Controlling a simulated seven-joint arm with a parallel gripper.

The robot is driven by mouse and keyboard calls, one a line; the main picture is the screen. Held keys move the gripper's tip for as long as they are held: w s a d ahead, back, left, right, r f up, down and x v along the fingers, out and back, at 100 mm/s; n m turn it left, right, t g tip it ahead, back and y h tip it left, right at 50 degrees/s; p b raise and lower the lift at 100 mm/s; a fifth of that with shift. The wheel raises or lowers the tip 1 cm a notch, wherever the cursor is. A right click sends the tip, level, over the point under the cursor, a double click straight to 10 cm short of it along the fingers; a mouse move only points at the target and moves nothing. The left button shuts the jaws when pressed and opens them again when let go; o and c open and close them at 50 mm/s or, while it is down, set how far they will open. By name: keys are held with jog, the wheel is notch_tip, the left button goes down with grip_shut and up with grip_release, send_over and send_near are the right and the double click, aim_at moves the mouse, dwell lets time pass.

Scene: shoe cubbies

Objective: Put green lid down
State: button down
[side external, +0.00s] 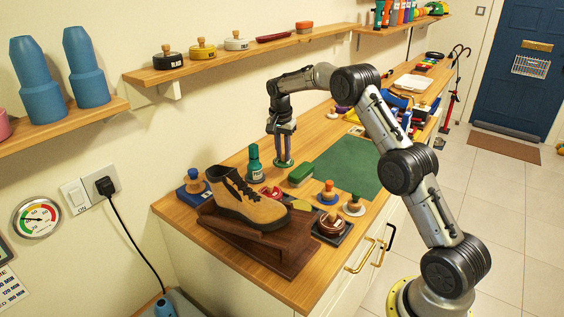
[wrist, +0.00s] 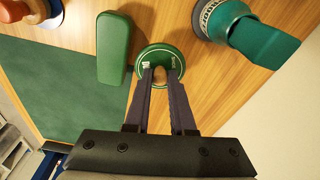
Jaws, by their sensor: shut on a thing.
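The green lid (wrist: 174,58) is a round disc with white lettering and a wooden knob in its middle. My gripper (wrist: 160,74) is shut on the knob in the wrist view. In the side external view, my gripper (side external: 281,153) points down over the wooden counter, with the green lid (side external: 283,164) at its fingertips. I cannot tell whether the lid touches the counter or hangs just above it.
A green bottle (side external: 254,164) stands left of the lid, and a green block (side external: 300,174) lies close by. A green mat (side external: 345,168) lies to the right. A tan shoe (side external: 250,205) rests on a dark wooden stand (side external: 265,243). Bare counter shows around the lid.

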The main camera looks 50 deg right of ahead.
aim_at(282, 160)
jog(key=shift+w+d+f, duration=0.15)
jog(key=shift+w+f, duration=0.1)
jog(key=shift+f, duration=0.15)
jog(key=shift+w+f, duration=0.1)
jog(key=shift+f, duration=1.45)
jog(key=shift+f, duration=0.1)
jog(key=c, duration=0.8)
grip_release()
jog(key=shift+f, duration=0.1)
jog(key=shift+o, duration=0.2)
